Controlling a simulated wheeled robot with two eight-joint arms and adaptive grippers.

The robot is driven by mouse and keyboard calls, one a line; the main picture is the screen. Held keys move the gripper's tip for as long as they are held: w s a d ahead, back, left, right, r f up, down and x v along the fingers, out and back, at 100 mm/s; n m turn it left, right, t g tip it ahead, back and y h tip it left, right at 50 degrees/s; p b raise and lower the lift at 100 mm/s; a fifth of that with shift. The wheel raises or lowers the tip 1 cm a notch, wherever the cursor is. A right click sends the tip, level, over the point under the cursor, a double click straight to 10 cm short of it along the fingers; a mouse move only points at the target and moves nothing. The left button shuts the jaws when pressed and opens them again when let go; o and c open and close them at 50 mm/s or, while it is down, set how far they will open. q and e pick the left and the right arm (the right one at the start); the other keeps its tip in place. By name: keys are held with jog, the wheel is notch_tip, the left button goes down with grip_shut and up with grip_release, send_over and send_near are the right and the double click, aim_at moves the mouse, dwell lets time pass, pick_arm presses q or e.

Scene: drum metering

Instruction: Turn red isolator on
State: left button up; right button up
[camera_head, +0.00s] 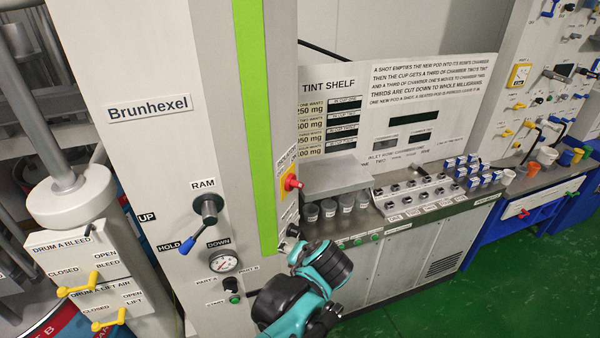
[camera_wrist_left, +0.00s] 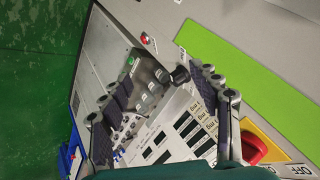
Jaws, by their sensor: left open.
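The red isolator (camera_head: 291,182) is a red knob on a yellow plate, on the side of the Brunhexel column beside the green stripe. Its handle points out to the right in the head view. In the left wrist view the red knob (camera_wrist_left: 255,148) is at the lower right, just outside one finger, near a label reading OFF. My left gripper (camera_wrist_left: 160,95) is open, with nothing seen between its fingers. In the head view a teal and black arm is below the isolator; its fingers cannot be made out. My right gripper is not in view.
The column (camera_head: 150,60) carries a RAM lever (camera_head: 190,238) and a gauge (camera_head: 223,262). The tint shelf bench (camera_head: 400,250) with pods and knobs stands to its right. Yellow valve handles (camera_head: 80,284) are at lower left. Green floor (camera_head: 520,270) is open at lower right.

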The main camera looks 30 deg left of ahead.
pick_arm(q)
jog(key=w+a+r+y, duration=0.2)
jog(key=w+a+y, duration=0.1)
jog(key=w+y, duration=0.1)
jog(key=n+y, duration=0.6)
jog(key=y, duration=0.5)
send_near(301, 187)
jog(key=x, duration=0.4)
jog(key=shift+g, duration=0.4)
jog(key=p+x, duration=0.1)
jog(key=x, duration=0.5)
jog(key=shift+w+a+r, duration=0.1)
jog(key=shift+w+a, duration=0.1)
jog(key=c, duration=1.2)
